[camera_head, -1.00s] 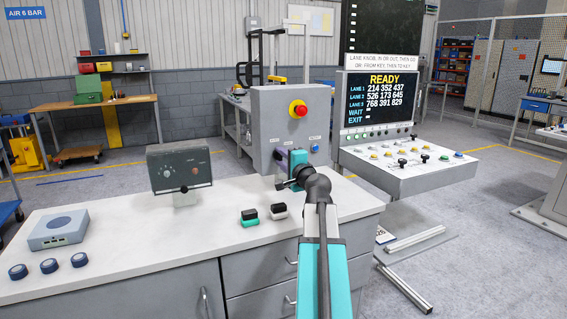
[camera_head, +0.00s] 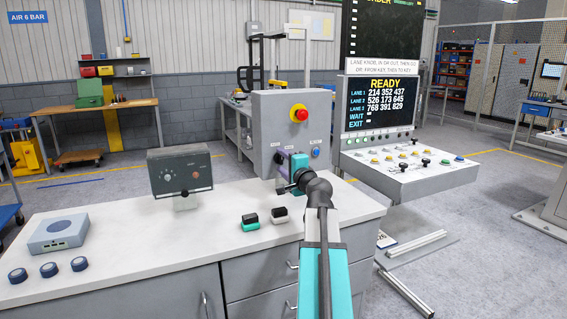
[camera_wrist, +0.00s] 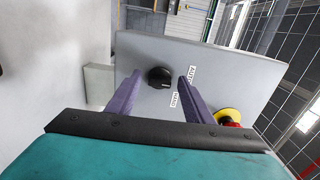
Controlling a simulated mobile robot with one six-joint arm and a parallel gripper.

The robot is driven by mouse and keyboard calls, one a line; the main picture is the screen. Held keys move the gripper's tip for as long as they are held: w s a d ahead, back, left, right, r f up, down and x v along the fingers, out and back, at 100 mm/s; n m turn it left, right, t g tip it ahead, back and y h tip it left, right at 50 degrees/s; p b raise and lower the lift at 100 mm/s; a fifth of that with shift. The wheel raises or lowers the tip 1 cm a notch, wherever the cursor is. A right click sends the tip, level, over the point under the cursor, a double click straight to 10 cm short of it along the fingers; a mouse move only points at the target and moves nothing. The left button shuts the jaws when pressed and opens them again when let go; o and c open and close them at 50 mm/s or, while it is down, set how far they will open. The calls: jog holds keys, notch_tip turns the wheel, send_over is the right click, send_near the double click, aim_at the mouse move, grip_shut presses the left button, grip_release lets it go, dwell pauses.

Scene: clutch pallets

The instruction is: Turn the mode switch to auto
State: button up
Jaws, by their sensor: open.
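The mode switch, a black round knob (camera_wrist: 158,77), is on the face of a grey control box (camera_head: 262,112). Beside it in the wrist view are the labels AUTO (camera_wrist: 193,73) and HAND (camera_wrist: 174,100). A small pale mark on the knob's lower right edge seems to lie toward HAND, but it is too small to be sure. My gripper (camera_wrist: 158,80) is open, with one purple finger on each side of the knob and visible gaps between. Depth to the knob is hard to tell.
A red emergency button (camera_head: 301,114) on a yellow ring is above; a blue button (camera_head: 316,153) is to the right. A grey meter box (camera_head: 180,172) and two small blocks (camera_head: 250,222) stand on the bench. A lane console (camera_head: 404,170) is at right.

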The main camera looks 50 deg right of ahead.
jog(key=b+v, duration=0.7)
jog(key=v, duration=0.6)
jog(key=shift+s+b, duration=0.2)
jog(key=shift+b, duration=0.15)
jog(key=shift+s+a, duration=0.1)
dwell(0.5)
dwell(0.4)
